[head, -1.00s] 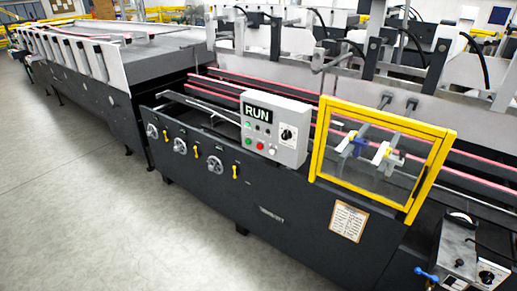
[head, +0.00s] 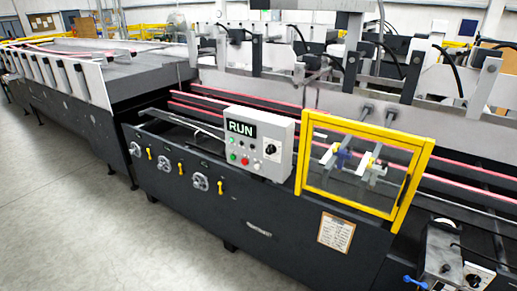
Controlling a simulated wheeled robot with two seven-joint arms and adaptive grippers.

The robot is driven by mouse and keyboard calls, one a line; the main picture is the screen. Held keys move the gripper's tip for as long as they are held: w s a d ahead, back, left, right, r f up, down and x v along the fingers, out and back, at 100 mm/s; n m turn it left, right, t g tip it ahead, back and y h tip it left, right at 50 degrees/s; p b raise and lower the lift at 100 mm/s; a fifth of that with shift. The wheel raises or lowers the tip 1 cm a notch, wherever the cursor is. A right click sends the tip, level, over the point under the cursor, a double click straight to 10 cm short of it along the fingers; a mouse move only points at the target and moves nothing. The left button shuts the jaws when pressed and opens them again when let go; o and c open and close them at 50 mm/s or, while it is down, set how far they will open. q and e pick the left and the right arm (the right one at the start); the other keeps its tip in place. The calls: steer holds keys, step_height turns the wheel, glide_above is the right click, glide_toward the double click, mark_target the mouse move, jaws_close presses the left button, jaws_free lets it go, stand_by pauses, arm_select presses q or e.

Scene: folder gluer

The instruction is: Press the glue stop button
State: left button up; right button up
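A light grey control box (head: 281,135) with a RUN display (head: 241,129) stands on the machine's near side, in the middle of the head view. Its face carries a red button (head: 244,162), a green button (head: 232,157), small pale buttons and a black rotary knob (head: 271,149). A grey unit (head: 440,250) at the lower right has a small white box with a black knob (head: 478,280), partly cut off by the frame's bottom edge. No label is readable enough to tell which button is the glue stop. Neither of my grippers is in view.
A yellow-framed clear guard (head: 350,205) stands right of the control box. Handwheels (head: 200,183) and yellow handles stick out of the dark machine side (head: 260,215). A blue valve handle (head: 422,282) juts out at lower right. The grey floor (head: 70,220) at left is clear.

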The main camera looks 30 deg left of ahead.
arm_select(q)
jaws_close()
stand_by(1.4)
